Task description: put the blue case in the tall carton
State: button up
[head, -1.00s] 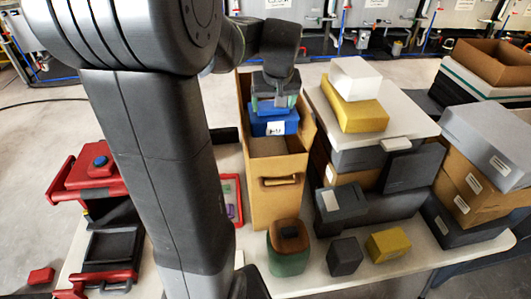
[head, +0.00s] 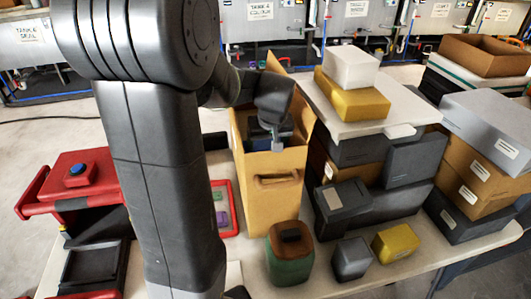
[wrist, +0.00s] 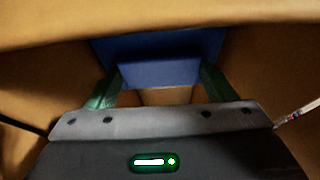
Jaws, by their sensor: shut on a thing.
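The tall carton (head: 270,212) is an open-topped brown box standing upright on the table, with a hand slot in its front and a raised back flap. My gripper (wrist: 160,88) is inside its mouth, with tan carton walls around it in the wrist view. Its green-sided fingers are shut on the blue case (wrist: 160,72), one on each side. A pale tan patch shows below the case, between the fingers. In the head view my wrist and the front wall hide most of the case, and the carton's bottom is hidden.
Stacked boxes with a white board (head: 350,115) crowd the carton's right. A red tray (head: 224,208) lies to its left.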

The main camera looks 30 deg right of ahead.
aim_at(268, 147)
jog(key=shift+w+f+b, duration=0.1)
jog(key=shift+f+b, duration=0.55)
jog(key=shift+f, duration=0.8)
jog(key=shift+f, duration=0.2)
jog(key=o, duration=1.3)
jog(key=shift+r, duration=0.1)
jog(key=p+v, duration=0.7)
jog(key=v, duration=0.5)
jog(key=shift+r, duration=0.2)
